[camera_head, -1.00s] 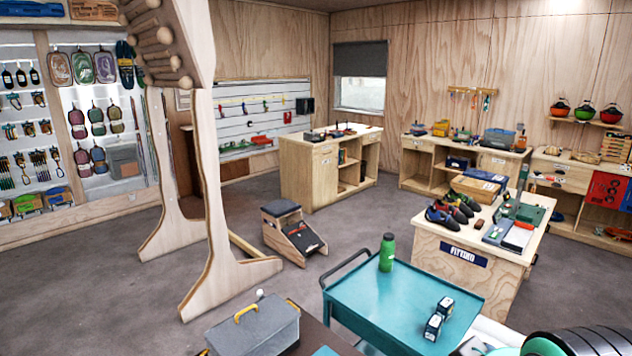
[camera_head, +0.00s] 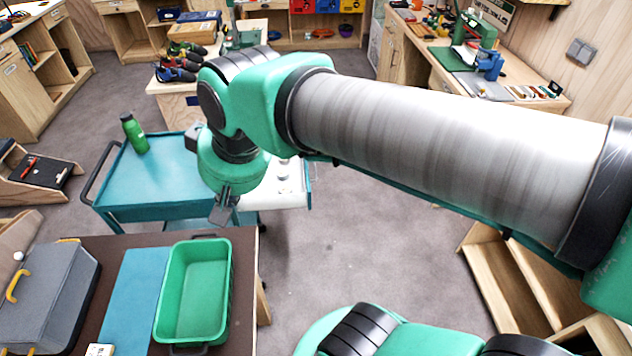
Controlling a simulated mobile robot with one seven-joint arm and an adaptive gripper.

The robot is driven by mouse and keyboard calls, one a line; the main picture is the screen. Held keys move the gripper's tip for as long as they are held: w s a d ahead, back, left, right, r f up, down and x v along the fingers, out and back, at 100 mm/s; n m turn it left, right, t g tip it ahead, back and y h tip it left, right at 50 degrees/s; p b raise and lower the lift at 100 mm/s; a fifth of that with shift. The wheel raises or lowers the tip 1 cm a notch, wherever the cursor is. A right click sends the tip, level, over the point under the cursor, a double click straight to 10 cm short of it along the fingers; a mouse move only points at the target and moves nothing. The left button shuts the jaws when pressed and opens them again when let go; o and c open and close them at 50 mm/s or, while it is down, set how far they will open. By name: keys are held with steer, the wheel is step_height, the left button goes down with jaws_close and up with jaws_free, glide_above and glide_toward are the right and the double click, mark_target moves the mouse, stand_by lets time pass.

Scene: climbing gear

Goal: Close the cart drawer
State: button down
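The teal cart (camera_head: 150,185) stands left of centre, with a black handle on its left side. Its drawer (camera_head: 285,187) is pulled out to the right; the inside is pale and holds a few small items. My gripper (camera_head: 222,210) points down at the cart's right part, near the left end of the drawer. My wrist hides part of the cart top and drawer. I cannot tell whether the gripper touches the cart or whether its fingers are open.
A green bottle (camera_head: 134,133) stands on the cart. In front, a brown table (camera_head: 110,245) holds a grey toolbox (camera_head: 45,295), a blue mat (camera_head: 133,300) and a green tray (camera_head: 195,295). Wooden shelving (camera_head: 530,285) stands at lower right. The floor right of the drawer is clear (camera_head: 370,230).

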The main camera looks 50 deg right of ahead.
steer(key=w+d+f+m+g+y, duration=0.1)
steer(key=w+d+f+m, duration=0.15)
steer(key=w+d, duration=0.3)
steer(key=w+d+f+m+g, duration=0.1)
steer(key=w+d+m, duration=0.3)
steer(key=w+d, duration=0.15)
steer(key=w+d+f+m+y, duration=0.1)
steer(key=w+d+f+m, duration=0.3)
steer(key=d, duration=0.4)
steer(key=w+d+f+m+y, duration=0.1)
steer(key=w+d+f+m, duration=0.1)
steer(key=w+d+f, duration=0.35)
steer(key=s+d+f+m+y, duration=0.1)
steer(key=d+f+m, duration=0.2)
steer(key=d+f, duration=0.5)
steer(key=d+f+m+y, duration=0.1)
steer(key=d+f+m, duration=0.3)
steer(key=d, duration=0.6)
steer(key=s+d+f+m+t, duration=0.1)
steer(key=s+d+f+m, duration=0.1)
steer(key=s+d+f, duration=0.2)
steer(key=s+d+f+m+t+y, duration=0.1)
steer(key=s+d+f+m+t, duration=0.1)
steer(key=d+f, duration=0.9)
step_height(320, 180, down, 4)
steer(key=shift+s+d+r+m+t, duration=0.1)
steer(key=shift+s+d+m+t, duration=0.2)
steer(key=shift+s+m, duration=0.65)
steer(key=shift+s+a, duration=0.1)
steer(key=shift+s, duration=0.05)
